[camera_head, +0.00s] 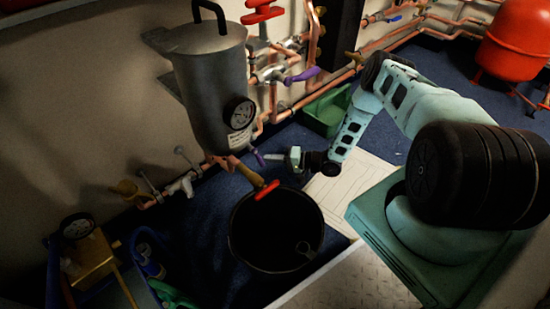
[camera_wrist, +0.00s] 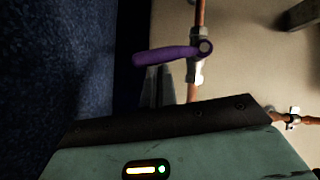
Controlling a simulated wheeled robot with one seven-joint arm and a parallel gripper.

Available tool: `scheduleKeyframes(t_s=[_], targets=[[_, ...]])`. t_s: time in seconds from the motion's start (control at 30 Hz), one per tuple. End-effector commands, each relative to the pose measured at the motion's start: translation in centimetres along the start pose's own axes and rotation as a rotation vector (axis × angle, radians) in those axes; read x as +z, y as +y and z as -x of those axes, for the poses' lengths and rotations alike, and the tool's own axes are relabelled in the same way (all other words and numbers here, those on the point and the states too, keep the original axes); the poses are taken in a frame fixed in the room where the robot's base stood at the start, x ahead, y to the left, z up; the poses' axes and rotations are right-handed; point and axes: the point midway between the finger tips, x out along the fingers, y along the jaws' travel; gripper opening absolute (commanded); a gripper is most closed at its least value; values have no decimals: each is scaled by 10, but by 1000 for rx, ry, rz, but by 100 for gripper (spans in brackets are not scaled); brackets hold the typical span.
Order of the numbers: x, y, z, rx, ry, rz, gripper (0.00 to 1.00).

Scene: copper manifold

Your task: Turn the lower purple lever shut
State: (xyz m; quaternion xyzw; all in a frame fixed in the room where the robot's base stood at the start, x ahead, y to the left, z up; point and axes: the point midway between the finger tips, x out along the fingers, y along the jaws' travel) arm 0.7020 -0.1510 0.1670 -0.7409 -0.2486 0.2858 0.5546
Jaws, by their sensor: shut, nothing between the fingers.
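The lower purple lever (camera_head: 258,157) sits below the grey tank, near a copper pipe joint. In the wrist view the purple lever (camera_wrist: 165,56) reaches left from its round pivot, roughly crosswise to the copper pipe. My gripper (camera_head: 272,157) is shut and empty, just right of the lever in the head view. In the wrist view the grey fingers (camera_wrist: 164,88) are close together, with their tips close to the lever's underside in the picture. I cannot tell whether they touch it. An upper purple lever (camera_head: 303,74) is higher on the pipes, right of the tank.
The grey tank (camera_head: 205,85) with a gauge hangs on the wall. A black bucket (camera_head: 235,245) stands below, with a red-handled valve (camera_head: 266,190) above it. A green bin (camera_head: 328,110) and a red vessel (camera_head: 520,42) stand behind. Blue floor lies left of the bucket.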

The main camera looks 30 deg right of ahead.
Motion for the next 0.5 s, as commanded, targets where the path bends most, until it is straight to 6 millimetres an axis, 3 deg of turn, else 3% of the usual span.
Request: scheduleKeyframes(t_s=[0.5], targets=[[11, 11, -8, -104, 0, -157, 0]])
